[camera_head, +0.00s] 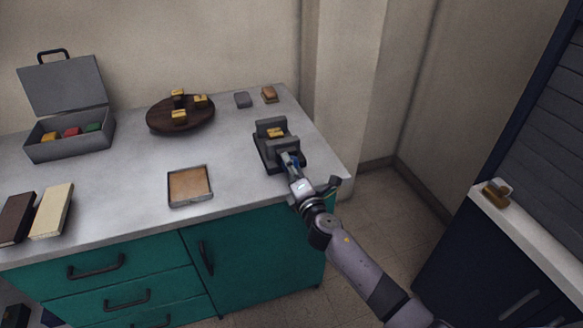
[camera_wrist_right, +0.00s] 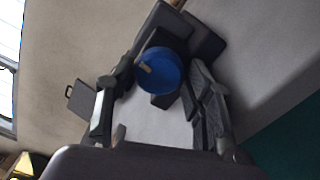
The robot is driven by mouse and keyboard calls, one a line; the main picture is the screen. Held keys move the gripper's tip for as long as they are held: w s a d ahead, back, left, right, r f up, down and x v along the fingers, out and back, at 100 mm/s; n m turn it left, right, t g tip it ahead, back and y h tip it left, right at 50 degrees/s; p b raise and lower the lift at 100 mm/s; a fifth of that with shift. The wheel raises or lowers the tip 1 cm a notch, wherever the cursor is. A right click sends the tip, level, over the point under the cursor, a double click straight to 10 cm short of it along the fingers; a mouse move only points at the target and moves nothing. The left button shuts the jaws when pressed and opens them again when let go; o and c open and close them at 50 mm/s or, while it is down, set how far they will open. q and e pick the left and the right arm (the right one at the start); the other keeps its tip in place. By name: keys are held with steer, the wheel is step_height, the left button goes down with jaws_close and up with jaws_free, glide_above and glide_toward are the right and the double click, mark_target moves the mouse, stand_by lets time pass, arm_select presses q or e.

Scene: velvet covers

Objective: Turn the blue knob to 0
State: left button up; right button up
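The blue knob (camera_wrist_right: 160,72) is a round disc with a small pale mark near its left edge in the right wrist view. It sits on a dark grey device (camera_head: 265,152) near the right end of the counter. My right gripper (camera_wrist_right: 157,80) has its fingers apart, one on each side of the knob, and looks open. I cannot tell whether either finger touches it. In the head view my right gripper (camera_head: 289,163) is at the front of the device and hides most of the knob. No 0 marking is readable. My left gripper is not in view.
The grey counter (camera_head: 130,190) also holds an open grey case (camera_head: 70,145), a round dark tray (camera_head: 160,120) with yellow blocks, a square tray (camera_head: 189,202) and two books (camera_head: 52,210). Small blocks (camera_head: 269,94) lie behind the device. The counter's right edge is close to my arm.

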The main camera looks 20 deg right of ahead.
steer(key=shift+o, duration=1.1)
steer(key=shift+f, duration=0.1)
